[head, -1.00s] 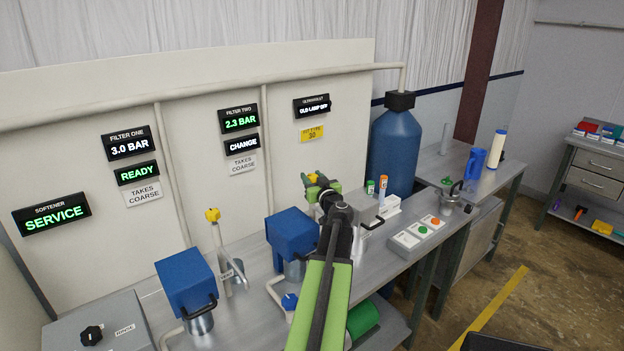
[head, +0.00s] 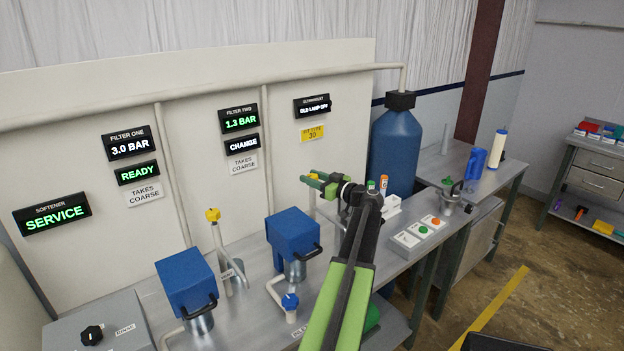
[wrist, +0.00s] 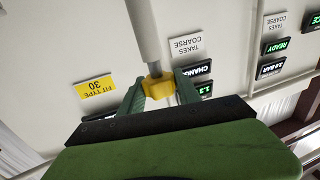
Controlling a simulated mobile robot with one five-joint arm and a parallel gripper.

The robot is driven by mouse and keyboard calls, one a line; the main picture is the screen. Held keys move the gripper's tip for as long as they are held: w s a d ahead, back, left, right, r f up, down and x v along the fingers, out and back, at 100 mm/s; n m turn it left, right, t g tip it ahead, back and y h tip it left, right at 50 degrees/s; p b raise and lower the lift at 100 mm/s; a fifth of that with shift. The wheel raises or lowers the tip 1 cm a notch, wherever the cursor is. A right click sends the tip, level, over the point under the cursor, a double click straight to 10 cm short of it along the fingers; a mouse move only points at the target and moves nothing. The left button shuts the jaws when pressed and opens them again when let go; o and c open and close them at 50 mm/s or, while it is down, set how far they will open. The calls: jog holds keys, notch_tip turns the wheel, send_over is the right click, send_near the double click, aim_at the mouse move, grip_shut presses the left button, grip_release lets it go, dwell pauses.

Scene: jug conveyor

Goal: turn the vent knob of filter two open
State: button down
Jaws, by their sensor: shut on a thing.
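The yellow vent knob (wrist: 157,86) of filter two sits at the end of a pale post (wrist: 143,30). In the wrist view, which looks upside down, the green fingers of my gripper (wrist: 160,82) stand on both sides of the knob, shut on it. In the head view my gripper (head: 312,181) mostly hides this knob at the top of its post. The filter two display (head: 239,119) reads 1.3 BAR, and the panel below it (head: 243,143) reads CHANGE. The blue filter two housing (head: 292,235) stands to the left of my arm.
Another yellow knob (head: 212,214) tops a post by the blue filter one housing (head: 186,283). A blue valve (head: 290,300) lies low on the bench beside my arm.

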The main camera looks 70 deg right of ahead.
jog(key=shift+w, duration=0.1)
jog(key=c, duration=0.9)
grip_release()
jog(key=shift+w, duration=0.15)
jog(key=shift+o, duration=0.2)
jog(key=shift+s, duration=0.2)
jog(key=v, duration=1.7)
jog(key=shift+s, duration=0.2)
